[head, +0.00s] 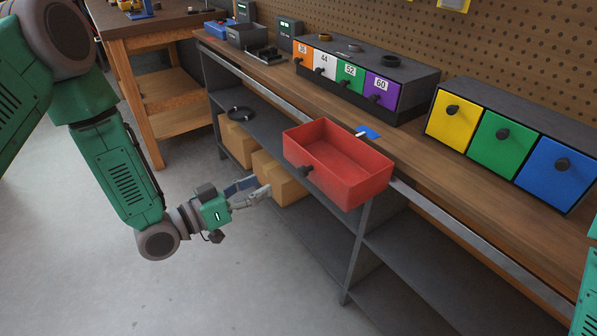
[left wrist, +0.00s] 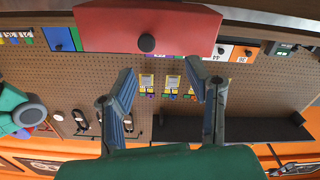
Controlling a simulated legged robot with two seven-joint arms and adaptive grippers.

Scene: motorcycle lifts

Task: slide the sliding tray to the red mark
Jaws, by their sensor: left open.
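The sliding tray is an open red box (head: 345,185) with a dark round knob (head: 307,171) on its front. It sits at the rail (head: 440,213) along the bench's front edge. Behind it a blue mark (head: 370,132) lies on the bench top, with a small white piece beside it. My left gripper (head: 262,190) is open and empty, left of and a little below the knob, apart from the tray. In the left wrist view its fingers (left wrist: 165,85) are spread below the red tray front (left wrist: 190,30) and knob (left wrist: 146,43).
A row of small numbered drawers (head: 350,80) and a row of yellow, green and blue drawers (head: 500,140) stand on the bench. Cardboard boxes (head: 275,178) sit on the shelf beneath. A wooden table (head: 150,60) stands at the back left. The floor in front is clear.

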